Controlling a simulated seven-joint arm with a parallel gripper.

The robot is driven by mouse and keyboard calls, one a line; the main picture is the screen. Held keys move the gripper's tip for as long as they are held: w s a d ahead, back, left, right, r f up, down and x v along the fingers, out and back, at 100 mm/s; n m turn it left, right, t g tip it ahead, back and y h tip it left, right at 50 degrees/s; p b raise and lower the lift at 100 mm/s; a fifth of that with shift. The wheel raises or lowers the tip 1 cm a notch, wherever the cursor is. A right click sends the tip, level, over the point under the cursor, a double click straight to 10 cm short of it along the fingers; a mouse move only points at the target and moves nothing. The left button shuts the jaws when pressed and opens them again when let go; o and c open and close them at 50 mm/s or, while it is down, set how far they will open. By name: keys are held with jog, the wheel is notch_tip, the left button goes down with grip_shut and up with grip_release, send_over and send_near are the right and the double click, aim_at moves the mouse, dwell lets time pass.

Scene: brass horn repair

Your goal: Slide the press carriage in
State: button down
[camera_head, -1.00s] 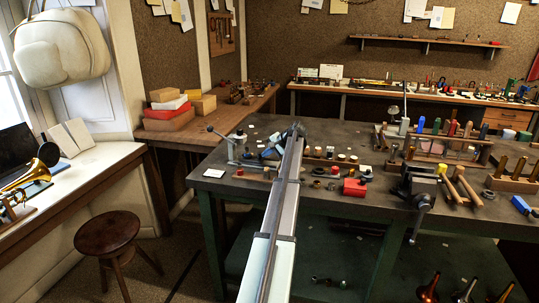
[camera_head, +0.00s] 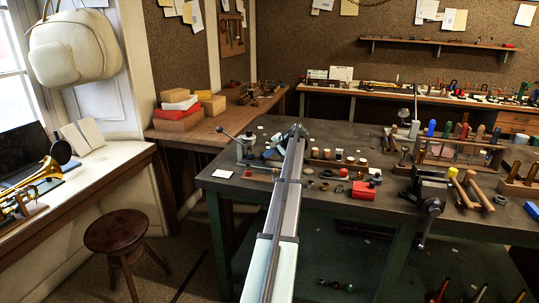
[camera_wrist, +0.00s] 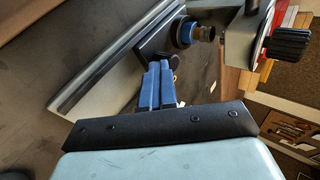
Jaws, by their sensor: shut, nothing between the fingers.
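The press (camera_head: 243,150) stands at the left end of the dark bench, with a lever arm ending in a dark knob. In the wrist view it shows close up: a grey rail (camera_wrist: 118,62), a black block (camera_wrist: 160,38) carrying a blue ring and brass nose (camera_wrist: 205,33), and a black ribbed knob (camera_wrist: 288,43). I cannot tell for sure which part is the carriage. My gripper (camera_wrist: 158,64) has its two blue fingers shut and empty, with tips close to the black block; contact is unclear. In the head view my arm hides part of the area beside the press.
The bench (camera_head: 330,205) holds a red box (camera_head: 363,190), several small parts and a vise (camera_head: 430,190) to the right. A white card (camera_head: 221,173) lies near the left edge. A stool (camera_head: 115,232) stands on the floor at left.

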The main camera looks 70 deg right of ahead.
jog(key=s, duration=0.1)
jog(key=s+a, duration=0.1)
jog(key=s, duration=0.2)
jog(key=shift+s+a+r, duration=0.15)
jog(key=shift+r, duration=0.1)
jog(key=v, duration=0.9)
